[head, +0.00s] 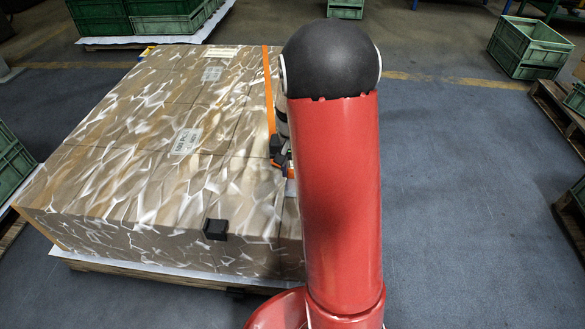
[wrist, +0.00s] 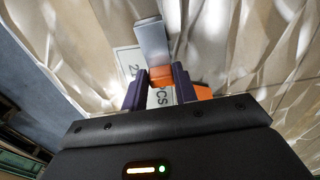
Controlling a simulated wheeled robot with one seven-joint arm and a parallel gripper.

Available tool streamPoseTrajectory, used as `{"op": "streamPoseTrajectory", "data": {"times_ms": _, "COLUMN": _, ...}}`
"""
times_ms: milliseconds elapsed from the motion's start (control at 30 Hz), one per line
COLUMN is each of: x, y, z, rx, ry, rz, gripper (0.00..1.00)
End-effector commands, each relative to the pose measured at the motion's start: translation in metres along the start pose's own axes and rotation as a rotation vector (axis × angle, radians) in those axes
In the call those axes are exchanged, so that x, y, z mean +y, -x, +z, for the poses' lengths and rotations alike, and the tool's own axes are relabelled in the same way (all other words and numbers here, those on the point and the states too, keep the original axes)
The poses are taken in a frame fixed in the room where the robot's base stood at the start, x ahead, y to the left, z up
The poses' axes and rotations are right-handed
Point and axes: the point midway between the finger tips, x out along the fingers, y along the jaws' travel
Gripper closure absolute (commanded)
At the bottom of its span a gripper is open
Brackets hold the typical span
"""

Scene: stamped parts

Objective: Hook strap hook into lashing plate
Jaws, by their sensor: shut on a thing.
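My gripper (wrist: 160,84) is shut on the orange end of the strap hook. The hook's flat grey metal part (wrist: 152,40) sticks out beyond the fingertips, over the wrapped load. In the head view, my gripper (head: 281,152) is at the right part of the load's top, partly hidden by my red arm. An orange strap (head: 268,85) runs over the load from the far edge towards my gripper. More orange (wrist: 203,92) shows right of the fingers in the wrist view.
A film-wrapped load (head: 130,165) stands on a pallet, with printed labels (head: 186,141) on top. A black corner piece (head: 215,229) sits on its near edge. Green crates (head: 528,48) stand around the edges. The floor (head: 450,190) to the right is clear.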

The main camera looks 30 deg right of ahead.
Motion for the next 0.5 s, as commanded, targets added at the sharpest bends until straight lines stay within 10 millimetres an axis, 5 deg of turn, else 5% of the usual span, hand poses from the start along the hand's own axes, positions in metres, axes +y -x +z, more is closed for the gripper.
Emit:
{"op": "streamPoseTrajectory", "data": {"times_ms": 333, "x": 0.0, "y": -0.0046, "z": -0.0005, "rx": 0.002, "ry": 0.0, "rz": -0.001, "gripper": 0.95}}
{"op": "streamPoseTrajectory", "data": {"times_ms": 367, "x": 0.0, "y": -0.0032, "z": -0.0005, "rx": 0.002, "ry": 0.0, "rz": -0.001, "gripper": 0.68}}
{"op": "streamPoseTrajectory", "data": {"times_ms": 500, "x": 0.0, "y": -0.0029, "z": -0.0005, "rx": 0.002, "ry": 0.0, "rz": -0.001, "gripper": 0.5}}
